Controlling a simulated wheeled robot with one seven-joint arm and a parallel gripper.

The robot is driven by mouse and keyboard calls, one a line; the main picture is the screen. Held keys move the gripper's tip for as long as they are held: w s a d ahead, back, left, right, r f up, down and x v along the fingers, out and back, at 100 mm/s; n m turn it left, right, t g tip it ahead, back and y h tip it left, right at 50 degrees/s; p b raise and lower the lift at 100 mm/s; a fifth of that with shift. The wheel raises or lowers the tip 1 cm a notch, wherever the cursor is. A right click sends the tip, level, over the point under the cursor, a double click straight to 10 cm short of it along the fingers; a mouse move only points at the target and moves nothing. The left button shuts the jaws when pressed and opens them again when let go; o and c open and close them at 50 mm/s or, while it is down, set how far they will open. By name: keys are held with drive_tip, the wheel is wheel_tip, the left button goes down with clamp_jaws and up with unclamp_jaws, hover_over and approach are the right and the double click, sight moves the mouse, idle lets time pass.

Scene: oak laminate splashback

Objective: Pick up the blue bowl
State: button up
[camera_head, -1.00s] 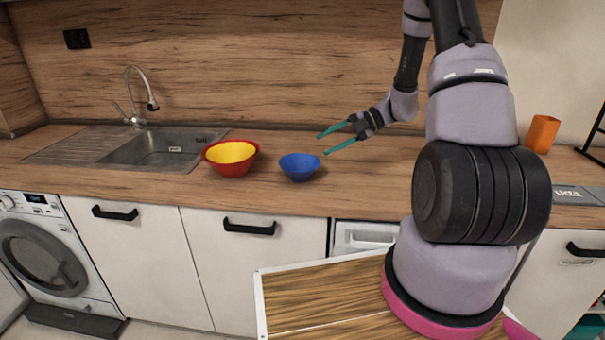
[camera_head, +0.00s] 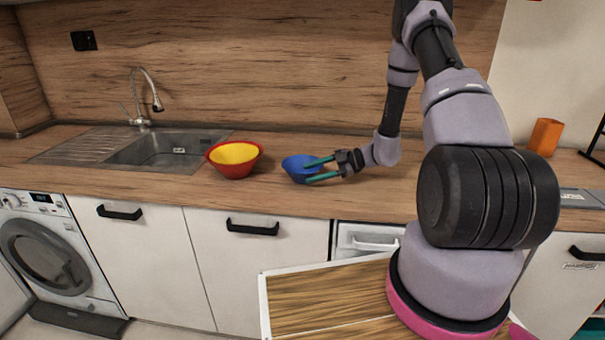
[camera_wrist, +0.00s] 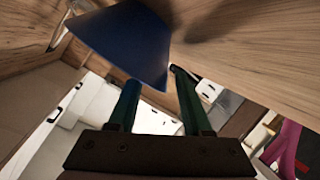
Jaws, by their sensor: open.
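The blue bowl (camera_head: 294,166) stands upright on the wooden counter, right of the red and yellow bowls. My gripper (camera_head: 307,171) is open, its teal fingers pointing left at the bowl's right side. In the head view the fingers overlap the bowl's right part. The bowl also shows large in the wrist view (camera_wrist: 125,42), just beyond the fingertips and mostly in front of the left finger. Whether the fingers touch the bowl or straddle its rim, I cannot tell.
A red bowl (camera_head: 234,170) with a yellow bowl (camera_head: 233,153) inside it stands close to the left. The sink (camera_head: 165,150) lies farther left. An orange cup (camera_head: 545,137) stands at the far right. The counter's front edge runs close below the bowls.

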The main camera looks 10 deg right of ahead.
drive_tip(key=shift+x, duration=1.45)
clamp_jaws()
drive_tip(key=shift+s+f, duration=0.1)
